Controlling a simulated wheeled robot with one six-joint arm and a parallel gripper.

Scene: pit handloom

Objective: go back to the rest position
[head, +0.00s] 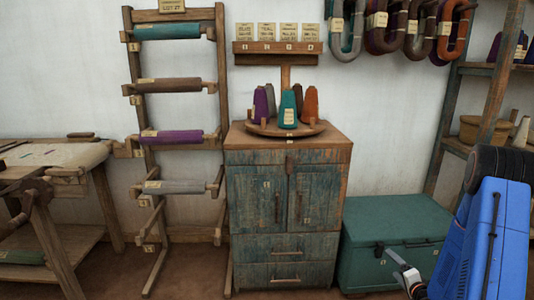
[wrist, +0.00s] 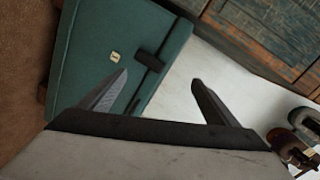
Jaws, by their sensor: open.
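My gripper (head: 408,277) shows at the lower right of the head view, in front of the green chest (head: 395,232). My blue arm reaches in from the right edge. In the wrist view my gripper (wrist: 160,80) has its two fingers well apart, with nothing between them. The green chest also shows in the wrist view (wrist: 95,45), tilted, beyond the left finger. I cannot tell the exact gap between gripper and chest.
A worn cabinet (head: 285,215) with a round cone stand (head: 262,129) stands left of the chest. A roller rack (head: 137,105) and a work table (head: 108,195) are further left. A wooden shelf (head: 492,85) rises at the right. Hanks (head: 385,28) hang on the wall.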

